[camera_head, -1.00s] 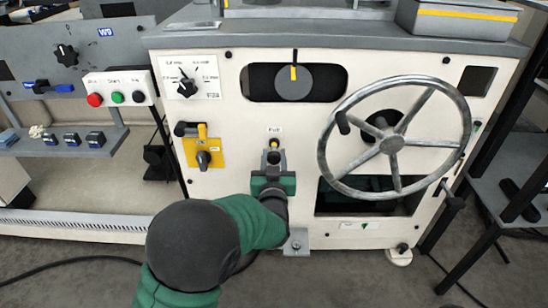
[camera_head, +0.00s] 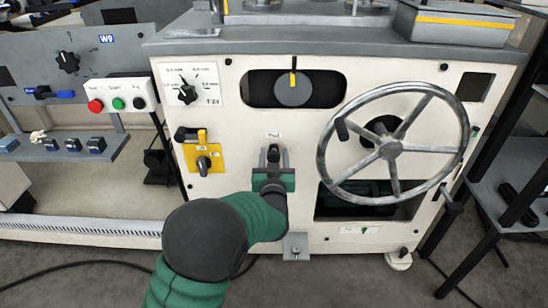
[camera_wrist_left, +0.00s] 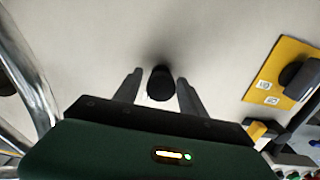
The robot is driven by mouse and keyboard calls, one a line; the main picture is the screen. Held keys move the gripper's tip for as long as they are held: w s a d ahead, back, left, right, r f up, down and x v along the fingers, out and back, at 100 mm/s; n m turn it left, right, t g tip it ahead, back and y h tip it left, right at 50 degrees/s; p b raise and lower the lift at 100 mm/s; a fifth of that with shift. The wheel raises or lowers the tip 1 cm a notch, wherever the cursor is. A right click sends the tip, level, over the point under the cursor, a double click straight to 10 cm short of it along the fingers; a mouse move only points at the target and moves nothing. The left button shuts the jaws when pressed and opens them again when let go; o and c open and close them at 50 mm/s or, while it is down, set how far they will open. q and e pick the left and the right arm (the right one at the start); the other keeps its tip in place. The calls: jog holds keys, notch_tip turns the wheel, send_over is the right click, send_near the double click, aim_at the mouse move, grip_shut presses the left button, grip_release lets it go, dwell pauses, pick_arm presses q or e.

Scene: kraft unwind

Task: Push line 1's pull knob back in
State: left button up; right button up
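The pull knob (camera_wrist_left: 160,84) is a small black knob on the cream machine front. In the wrist view it lies between the two fingers of my left gripper (camera_wrist_left: 160,90), with a gap visible on each side. In the head view my left gripper (camera_head: 273,160) is at the panel, just below the small "Pull" label (camera_head: 273,135). Its fingers are apart, on either side of the knob, and its green body hides the area below. How far the knob stands out is hard to tell. My right gripper is in neither view.
A large metal handwheel (camera_head: 391,147) stands close to the right of my left gripper. A yellow plate with a rotary switch (camera_head: 203,163) is to the left. A selector dial (camera_head: 188,94) and a button box (camera_head: 118,104) are farther up and left. A small bracket (camera_head: 295,246) sits below.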

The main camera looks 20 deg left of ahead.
pick_arm(q)
jog(key=shift+o, duration=0.2)
jog(key=shift+s, duration=0.1)
jog(key=shift+s+d+r+p, duration=0.1)
jog(key=shift+s+d+p, duration=0.05)
jog(key=shift+s+p, duration=0.2)
jog(key=p+v, duration=0.5)
jog(key=v, duration=1.1)
